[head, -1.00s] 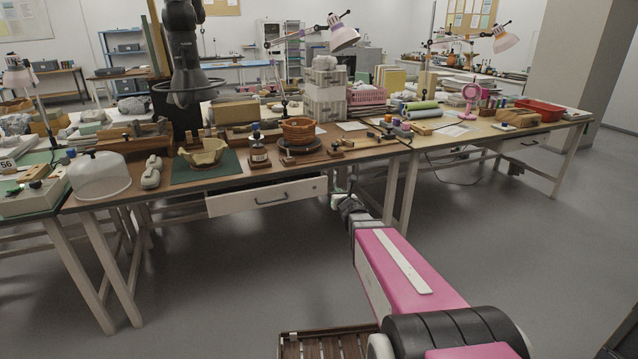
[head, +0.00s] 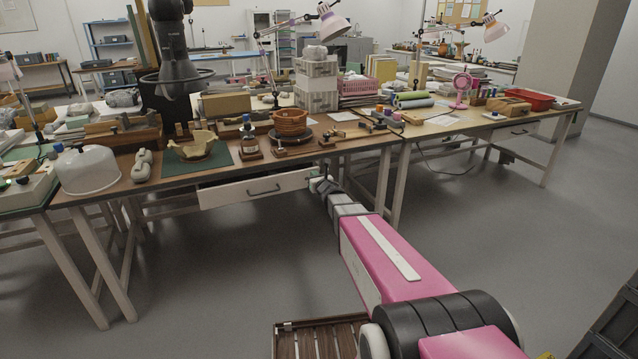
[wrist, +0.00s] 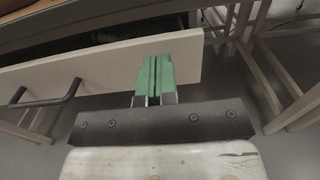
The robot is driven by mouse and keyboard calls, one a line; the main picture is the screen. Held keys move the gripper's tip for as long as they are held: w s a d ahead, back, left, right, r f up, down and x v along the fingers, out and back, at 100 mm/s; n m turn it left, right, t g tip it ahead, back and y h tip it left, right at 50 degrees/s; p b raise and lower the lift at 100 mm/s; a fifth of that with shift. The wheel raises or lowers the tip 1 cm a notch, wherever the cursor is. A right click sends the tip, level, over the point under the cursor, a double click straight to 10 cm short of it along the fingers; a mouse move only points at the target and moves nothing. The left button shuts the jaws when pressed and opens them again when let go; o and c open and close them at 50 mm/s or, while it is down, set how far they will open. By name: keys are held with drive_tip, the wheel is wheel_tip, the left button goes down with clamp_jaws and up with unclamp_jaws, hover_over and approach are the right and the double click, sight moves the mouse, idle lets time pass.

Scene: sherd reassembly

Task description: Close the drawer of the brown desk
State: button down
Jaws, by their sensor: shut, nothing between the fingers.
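The brown desk (head: 130,187) has a white drawer (head: 225,193) under its top, with a dark bar handle. The drawer front stands out from under the desk edge, so the drawer is at least partly open. In the wrist view the white drawer front (wrist: 110,68) runs across the picture, with its dark handle (wrist: 50,100) at the left. My gripper (wrist: 154,62) has green fingers that are shut with nothing between them. The fingertips overlap the right part of the drawer front. I cannot tell whether they touch it. In the head view my gripper (head: 314,184) is at the drawer's right end.
A second desk with another drawer (head: 515,135) stands to the right. White desk legs (head: 383,185) are right of my gripper.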

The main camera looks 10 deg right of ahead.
sight(309, 170)
drive_tip(key=shift+x, duration=1.95)
drive_tip(key=shift+w, duration=0.1)
